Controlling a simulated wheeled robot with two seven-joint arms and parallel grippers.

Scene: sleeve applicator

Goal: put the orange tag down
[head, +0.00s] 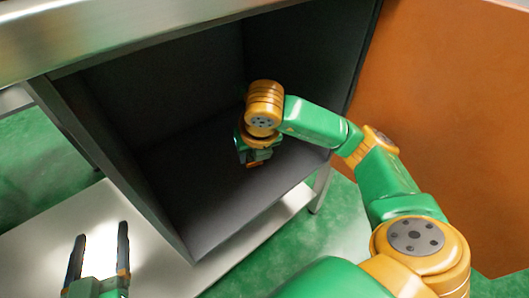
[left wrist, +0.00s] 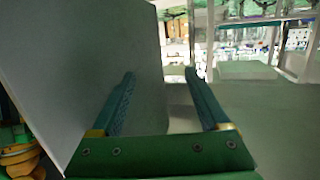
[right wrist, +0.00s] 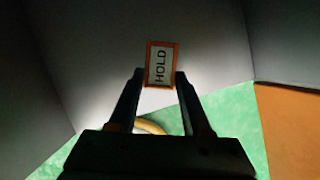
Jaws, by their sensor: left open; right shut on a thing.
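The orange tag (right wrist: 161,65) has an orange border and the word HOLD on a white face. In the right wrist view it sits between the fingertips of my right gripper (right wrist: 159,77), which is shut on it. In the head view my right gripper (head: 254,160) reaches inside the dark open cabinet (head: 200,190), low over its floor. The tag is mostly hidden there, and I cannot tell whether it touches the floor. My left gripper (head: 100,245) is open and empty, outside the cabinet at the lower left; its fingers also show in the left wrist view (left wrist: 160,85).
A metal worktop edge (head: 150,35) runs above the cabinet. An orange panel (head: 460,120) stands to the right. A pale lower shelf (head: 35,240) lies under the cabinet, above a green floor (head: 30,150). The cabinet floor around my right gripper looks clear.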

